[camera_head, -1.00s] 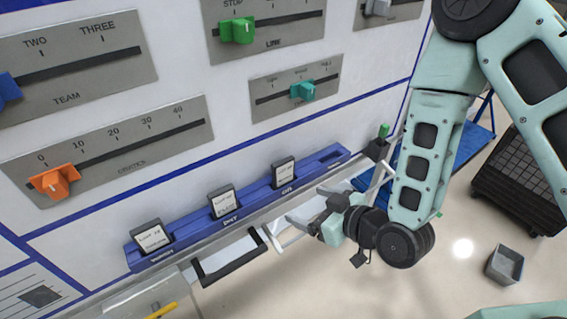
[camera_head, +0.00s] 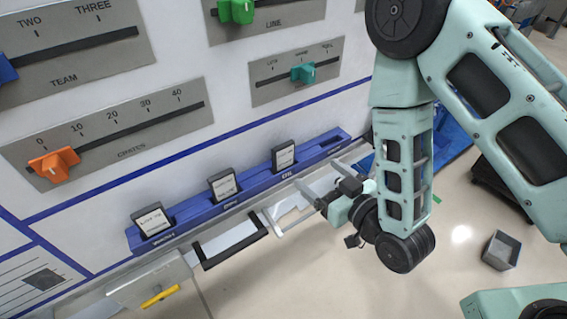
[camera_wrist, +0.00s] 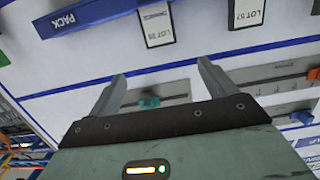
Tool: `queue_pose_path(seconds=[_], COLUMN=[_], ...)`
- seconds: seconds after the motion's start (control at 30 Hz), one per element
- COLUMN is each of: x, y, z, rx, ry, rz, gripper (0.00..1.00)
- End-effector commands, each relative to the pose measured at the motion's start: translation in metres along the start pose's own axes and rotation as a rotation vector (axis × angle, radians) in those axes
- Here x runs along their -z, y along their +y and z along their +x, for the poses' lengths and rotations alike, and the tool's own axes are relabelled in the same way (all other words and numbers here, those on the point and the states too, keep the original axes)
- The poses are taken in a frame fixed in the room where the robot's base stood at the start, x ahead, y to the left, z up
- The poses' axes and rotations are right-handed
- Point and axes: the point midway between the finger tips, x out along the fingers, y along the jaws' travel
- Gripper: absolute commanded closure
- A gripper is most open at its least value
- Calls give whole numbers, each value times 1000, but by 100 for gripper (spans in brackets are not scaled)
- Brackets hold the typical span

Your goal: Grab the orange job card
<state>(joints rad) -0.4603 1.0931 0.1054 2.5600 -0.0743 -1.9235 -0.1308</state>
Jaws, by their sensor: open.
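No orange job card can be made out in either view. Three dark cards with white labels stand in a blue rack (camera_head: 182,214) on the board: a left card (camera_head: 152,221), a middle card (camera_head: 223,185) and a right card (camera_head: 284,156). The wrist view shows two hanging cards, one marked LOT (camera_wrist: 155,25) and another marked LOT 57 (camera_wrist: 248,12), beside a blue PACK rail (camera_wrist: 85,16). My gripper (camera_head: 312,192) is open and empty, in front of the rack's right part. In the wrist view its fingers (camera_wrist: 160,85) are spread, apart from the cards.
The board carries slider panels with an orange knob (camera_head: 54,164), a green knob (camera_head: 236,11) and a teal knob (camera_head: 303,73). A black-handled frame (camera_head: 232,248) and a yellow-marked plate (camera_head: 150,285) lie below the rack. A grey bin (camera_head: 501,250) stands on the floor at right.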

Motion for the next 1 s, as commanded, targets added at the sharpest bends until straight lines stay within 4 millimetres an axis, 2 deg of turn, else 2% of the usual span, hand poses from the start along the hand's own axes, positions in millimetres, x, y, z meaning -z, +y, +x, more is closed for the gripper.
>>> queue_pose_path(seconds=[0.03, 0.17, 0.8, 1.0], x=[-5, -5, -5, 1], y=[0, 0, 0, 0], z=[10, 29, 51, 86], rx=[0, 0, 0, 0], ry=[7, 5, 3, -2], rz=[-2, 0, 0, 0], gripper=[16, 16, 16, 16])
